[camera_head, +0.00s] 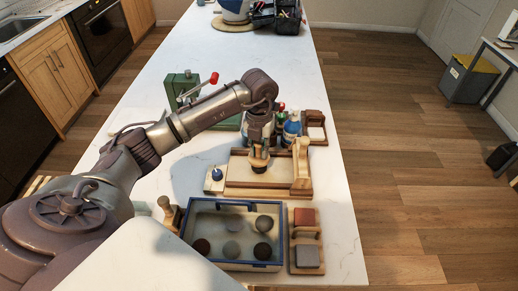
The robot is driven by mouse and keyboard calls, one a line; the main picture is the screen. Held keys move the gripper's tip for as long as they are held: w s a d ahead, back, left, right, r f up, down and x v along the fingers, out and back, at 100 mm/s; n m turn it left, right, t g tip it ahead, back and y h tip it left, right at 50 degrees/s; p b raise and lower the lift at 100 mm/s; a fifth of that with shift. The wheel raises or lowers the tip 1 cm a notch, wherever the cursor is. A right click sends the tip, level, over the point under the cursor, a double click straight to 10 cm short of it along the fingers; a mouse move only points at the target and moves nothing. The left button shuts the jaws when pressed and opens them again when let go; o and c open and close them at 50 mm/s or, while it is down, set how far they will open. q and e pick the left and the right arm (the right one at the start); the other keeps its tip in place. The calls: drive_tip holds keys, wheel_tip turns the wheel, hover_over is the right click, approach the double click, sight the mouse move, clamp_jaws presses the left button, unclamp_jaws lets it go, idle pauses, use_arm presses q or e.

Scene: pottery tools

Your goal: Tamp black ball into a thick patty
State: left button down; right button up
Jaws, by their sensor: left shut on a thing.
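My left gripper (259,148) reaches over the wooden tray (237,177) in the middle of the counter. It is shut on a small tan wooden piece (259,163) that points down above or onto the tray; I cannot tell whether it touches. Several balls lie in the blue-rimmed bin (213,266) nearer to me. Some are dark, such as one ball (202,247) at left and another ball (262,251) at right; others look grey. Which one is the black ball is unclear. No patty can be made out under the gripper. My right gripper is out of view.
A wooden tool (302,165) stands at the tray's right end. A blue-topped piece (215,178) is at its left. Small blocks on wooden stands (305,240) are right of the bin. A green press with a red knob (183,87) and bottles (291,130) stand behind.

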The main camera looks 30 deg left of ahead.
use_arm(q)
drive_tip(key=shift+f, duration=0.15)
drive_tip(key=shift+f+b, duration=0.7)
drive_tip(key=shift+s+f, duration=0.1)
drive_tip(key=shift+f, duration=0.2)
drive_tip(key=shift+f, duration=0.1)
idle(0.3)
drive_tip(key=shift+r+p, duration=0.4)
drive_tip(key=shift+r, duration=0.6)
